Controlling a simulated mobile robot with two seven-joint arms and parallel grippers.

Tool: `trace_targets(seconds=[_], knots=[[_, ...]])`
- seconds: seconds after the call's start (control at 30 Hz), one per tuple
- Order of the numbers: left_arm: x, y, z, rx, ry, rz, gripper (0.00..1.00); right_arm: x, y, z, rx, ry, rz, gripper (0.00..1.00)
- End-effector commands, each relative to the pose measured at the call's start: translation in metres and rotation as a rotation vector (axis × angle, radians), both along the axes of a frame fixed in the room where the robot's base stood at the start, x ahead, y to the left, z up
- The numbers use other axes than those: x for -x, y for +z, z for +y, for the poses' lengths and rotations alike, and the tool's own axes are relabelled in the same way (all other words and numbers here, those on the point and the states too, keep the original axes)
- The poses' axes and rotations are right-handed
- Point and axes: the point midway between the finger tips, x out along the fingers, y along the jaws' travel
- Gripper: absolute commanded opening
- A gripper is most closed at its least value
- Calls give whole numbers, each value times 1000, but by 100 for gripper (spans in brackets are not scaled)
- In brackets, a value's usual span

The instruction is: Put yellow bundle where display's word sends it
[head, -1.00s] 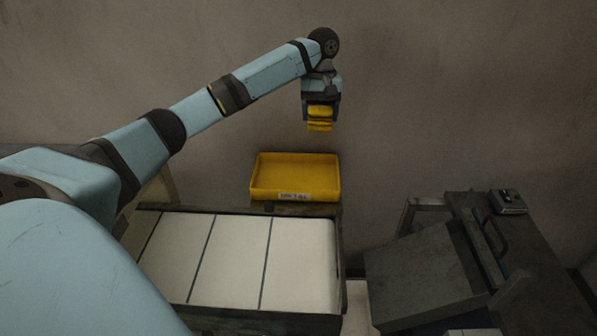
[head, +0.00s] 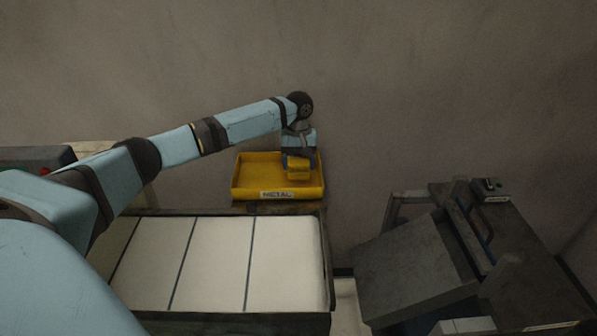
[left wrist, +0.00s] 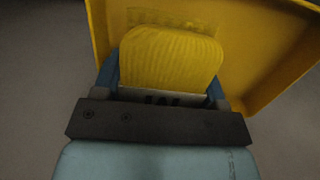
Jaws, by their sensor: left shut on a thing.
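My left gripper (head: 298,160) is shut on the yellow bundle (head: 299,173). The bundle hangs over the right part of a yellow tray (head: 243,188) whose front label reads "METAL". In the left wrist view the bundle (left wrist: 172,58) sits between the blue fingers, with the tray (left wrist: 262,40) beyond it. I cannot tell whether the bundle touches the tray floor. The display's word does not show readably in these frames. My right gripper is not in view.
A white-topped surface with dark dividing lines (head: 215,260) lies in front of the tray. A dark bench with a sloping plate (head: 415,268) and a small device (head: 490,189) stands at right. A dark box with a red part (head: 35,160) is at far left.

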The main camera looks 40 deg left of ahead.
Motion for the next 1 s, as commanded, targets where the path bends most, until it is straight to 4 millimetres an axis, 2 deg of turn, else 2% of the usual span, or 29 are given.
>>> trace_targets(seconds=[0.03, 0.17, 0.53, 0.57, 0.6, 0.67, 1.0], knots=[[0, -13, 0, 0, 1, 1, 39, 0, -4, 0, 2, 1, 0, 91], [0, -29, 0, 0, 1, 0, 39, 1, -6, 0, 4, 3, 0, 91], [0, -31, 0, 1, 1, 1, 39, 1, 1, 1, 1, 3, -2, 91], [0, -32, 0, 0, 0, 0, 70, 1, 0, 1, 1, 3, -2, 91], [0, -32, 0, 1, 0, -1, 80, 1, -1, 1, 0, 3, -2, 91], [0, -32, 0, 0, 0, 0, 91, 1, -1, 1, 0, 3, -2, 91], [0, -31, 0, -1, 0, -2, 91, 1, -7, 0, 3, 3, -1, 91]])
